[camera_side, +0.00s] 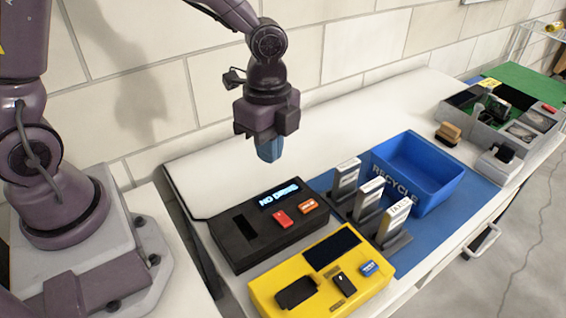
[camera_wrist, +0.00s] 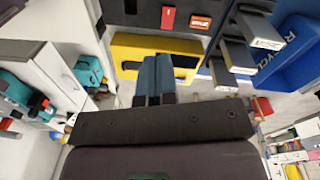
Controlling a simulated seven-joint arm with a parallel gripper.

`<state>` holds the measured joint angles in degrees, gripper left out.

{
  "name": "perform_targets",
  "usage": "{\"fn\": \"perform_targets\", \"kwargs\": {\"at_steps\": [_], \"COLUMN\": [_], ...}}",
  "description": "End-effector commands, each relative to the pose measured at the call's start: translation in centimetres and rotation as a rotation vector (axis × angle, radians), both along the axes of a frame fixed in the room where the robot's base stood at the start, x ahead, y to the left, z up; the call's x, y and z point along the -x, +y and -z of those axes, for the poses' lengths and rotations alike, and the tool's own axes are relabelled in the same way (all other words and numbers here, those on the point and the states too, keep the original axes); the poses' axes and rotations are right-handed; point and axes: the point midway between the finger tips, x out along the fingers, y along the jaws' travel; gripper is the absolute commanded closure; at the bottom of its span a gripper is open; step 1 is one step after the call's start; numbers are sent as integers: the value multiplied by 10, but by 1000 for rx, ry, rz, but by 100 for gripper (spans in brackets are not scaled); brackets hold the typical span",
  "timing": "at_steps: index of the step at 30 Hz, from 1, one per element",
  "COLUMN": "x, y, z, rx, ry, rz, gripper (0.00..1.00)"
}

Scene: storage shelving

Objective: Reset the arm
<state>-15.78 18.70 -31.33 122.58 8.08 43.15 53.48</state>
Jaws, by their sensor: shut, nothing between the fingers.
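My arm holds my gripper (camera_side: 269,150) in the air above the back of the bench, pointing down. In the side view its blue fingers are together, above and behind the black box and touching nothing. In the wrist view the blue fingertips (camera_wrist: 154,62) sit side by side with nothing between them. The black box (camera_side: 240,255) has a lit display reading "NO DRIVE", a dark slot, a red button (camera_side: 282,219) and an orange button (camera_side: 307,204). The box also shows at the top of the wrist view.
A yellow panel (camera_side: 270,297) with dark items lies in front of the black box. Several upright drives stand in a rack (camera_side: 396,240) to its right. A blue RECYCLE bin (camera_side: 440,195) stands behind them. A grey tray (camera_side: 486,137) is farther right. The white bench behind the box is clear.

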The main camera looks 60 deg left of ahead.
Motion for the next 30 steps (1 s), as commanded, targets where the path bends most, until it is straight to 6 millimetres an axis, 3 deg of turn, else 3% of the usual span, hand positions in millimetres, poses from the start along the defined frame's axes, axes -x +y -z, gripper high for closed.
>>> {"fn": "perform_targets", "kwargs": {"at_steps": [5,10,18,24,30], "x": [20,41,88,112,118], "y": [28,51,77,82,80], "z": [-20,-53,-115,-144,-159], "rx": [-78,-114,13,172,237], "ry": [-4,-76,-257,-360,-418], "rz": [-372,-711,-1209,-1303,-1287], "gripper": [100,100,100,100,100]}}
